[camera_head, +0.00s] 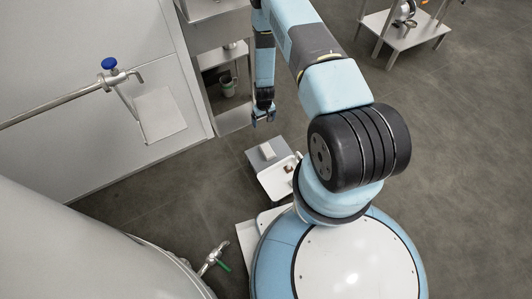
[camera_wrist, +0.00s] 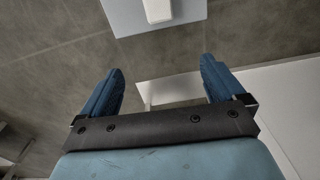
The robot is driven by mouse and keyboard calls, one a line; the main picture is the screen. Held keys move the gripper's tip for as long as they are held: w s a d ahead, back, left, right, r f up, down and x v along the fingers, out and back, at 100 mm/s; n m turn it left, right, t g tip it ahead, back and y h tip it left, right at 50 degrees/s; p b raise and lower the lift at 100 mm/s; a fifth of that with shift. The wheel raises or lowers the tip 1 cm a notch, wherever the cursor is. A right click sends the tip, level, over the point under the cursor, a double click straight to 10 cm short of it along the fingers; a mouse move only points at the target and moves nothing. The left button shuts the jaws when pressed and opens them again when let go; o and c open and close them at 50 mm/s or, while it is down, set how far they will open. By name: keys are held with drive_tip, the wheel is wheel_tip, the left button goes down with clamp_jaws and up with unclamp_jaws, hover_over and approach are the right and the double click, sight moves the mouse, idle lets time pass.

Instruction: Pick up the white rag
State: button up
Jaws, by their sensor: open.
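A small white folded-looking piece (camera_head: 267,152), which may be the white rag, lies on a grey plate (camera_head: 256,161) near the floor in front of my base. It also shows, cut off by the top edge, in the wrist view (camera_wrist: 157,10), on the same plate. My gripper (camera_head: 264,119) hangs at the end of the arm, above and beyond the plate in the head view. In the wrist view its two blue fingers (camera_wrist: 160,68) are spread apart with nothing between them. The gripper is apart from the white piece.
A white tray (camera_head: 274,183) with a small brown item sits beside the plate. A shelf unit (camera_head: 222,60) holding a cup (camera_head: 227,87) stands close to the arm. A large tank (camera_head: 60,245) and a blue-handled valve (camera_head: 109,64) are at left.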

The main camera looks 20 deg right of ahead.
drive_tip(key=s+f, duration=0.4)
drive_tip(key=f, duration=0.2)
hover_over(267, 149)
drive_tip(key=f, duration=0.9)
drive_tip(key=shift+w+f, duration=0.2)
drive_tip(key=shift+f, duration=0.1)
drive_tip(key=shift+s+d+f, duration=0.1)
drive_tip(key=shift+f, duration=1.25)
drive_tip(key=shift+s+f, duration=0.1)
drive_tip(key=shift+f, duration=1.2)
drive_tip(key=shift+c, duration=0.4)
drive_tip(key=c, duration=1)
drive_tip(key=shift+r, duration=0.15)
wheel_tip(267, 149, up, 10)
drive_tip(key=shift+f, duration=0.1)
